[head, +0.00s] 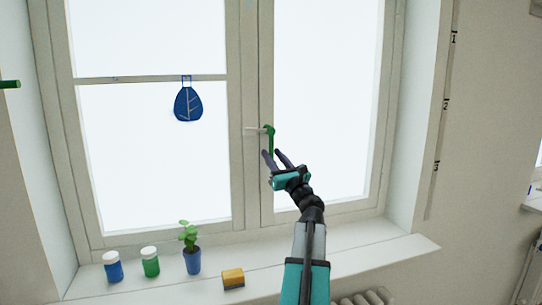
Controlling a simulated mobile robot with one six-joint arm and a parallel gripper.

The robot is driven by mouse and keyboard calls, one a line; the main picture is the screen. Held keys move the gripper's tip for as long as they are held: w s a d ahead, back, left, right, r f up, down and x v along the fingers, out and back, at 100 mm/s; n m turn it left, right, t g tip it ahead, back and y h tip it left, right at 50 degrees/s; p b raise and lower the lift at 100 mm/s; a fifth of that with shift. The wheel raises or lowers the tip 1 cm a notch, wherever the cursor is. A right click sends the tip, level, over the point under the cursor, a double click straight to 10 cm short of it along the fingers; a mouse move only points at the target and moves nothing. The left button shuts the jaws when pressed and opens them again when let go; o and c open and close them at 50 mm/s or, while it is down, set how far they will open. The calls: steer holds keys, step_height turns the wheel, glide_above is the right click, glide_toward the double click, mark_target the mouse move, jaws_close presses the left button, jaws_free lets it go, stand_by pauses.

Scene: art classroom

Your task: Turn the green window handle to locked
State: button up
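The green window handle (271,139) is on the middle frame of the window, with its lever hanging straight down from a short pivot at the top. A pale horizontal piece (254,130) sticks out to the left at the height of the pivot. My gripper (272,152) reaches up from below right, and its two dark fingers are spread apart. In the picture, the lower end of the lever shows between the fingertips. I cannot tell whether either finger touches it or how far apart they are in depth.
On the sill (335,250) stand a blue jar (113,268), a green jar (150,263), a potted plant (192,258) and a yellow-and-dark block (233,279). The sill right of my arm is clear.

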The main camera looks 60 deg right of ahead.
steer(key=b+v, duration=0.2)
steer(key=v, duration=0.9)
steer(key=shift+s, duration=0.25)
steer(key=shift+a, duration=0.1)
